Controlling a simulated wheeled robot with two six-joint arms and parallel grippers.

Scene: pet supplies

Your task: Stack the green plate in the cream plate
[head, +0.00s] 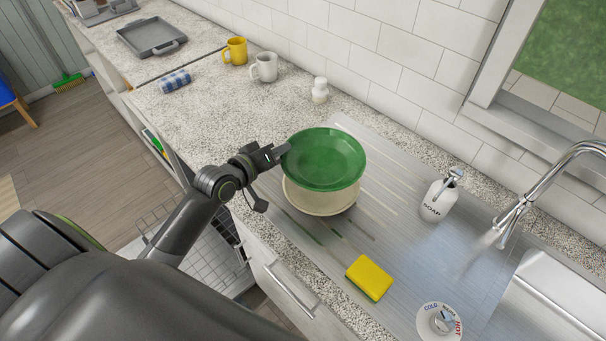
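The green plate (324,158) is a round, shallow dish near the middle of the head view. My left gripper (283,151) is at its left rim and appears shut on it; the fingertips are small and partly hidden. The cream plate (318,203) stands on the metal drainboard directly under the green plate. Only its front and lower side show, since the green plate covers its top. I cannot tell whether the two plates touch. My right gripper is not in view.
A soap bottle (439,196) stands right of the plates, and a yellow sponge (369,278) lies in front. The tap (520,210) and sink (550,305) are at the right. A yellow mug (235,51), white mug (265,67) and white shaker (320,91) stand behind.

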